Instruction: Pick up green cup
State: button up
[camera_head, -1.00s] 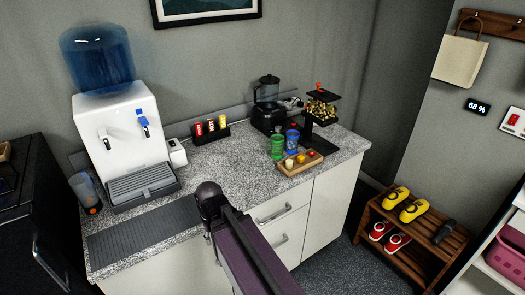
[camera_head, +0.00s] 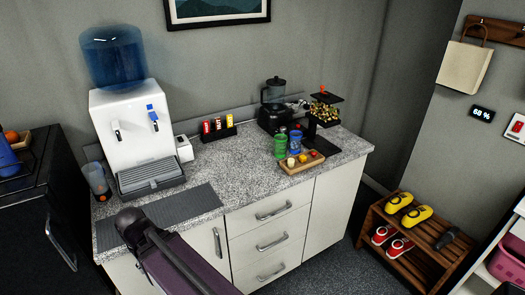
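The green cup (camera_head: 280,146) stands upright on the speckled grey counter (camera_head: 235,165), toward its right side. A blue cup (camera_head: 296,142) stands close at its right, and a wooden tray (camera_head: 312,163) lies just in front. My arm (camera_head: 165,250) reaches in from the bottom, with its dark rounded joint near the counter's front left edge. It is well to the left of and nearer than the green cup. My gripper's fingers do not show in this view.
A water dispenser (camera_head: 132,135) and a grey mat (camera_head: 172,212) take the counter's left part. A blender (camera_head: 274,105) and a black tiered stand (camera_head: 325,105) stand behind the cups. The counter's middle is clear. A wooden shoe rack (camera_head: 415,245) stands at the right.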

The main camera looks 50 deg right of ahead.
aim_at(281, 139)
jog(key=u, duration=0.55)
jog(key=k, duration=1.15)
jog(key=z, duration=1.4)
jog(key=i, duration=0.7)
jog(key=u, duration=0.2)
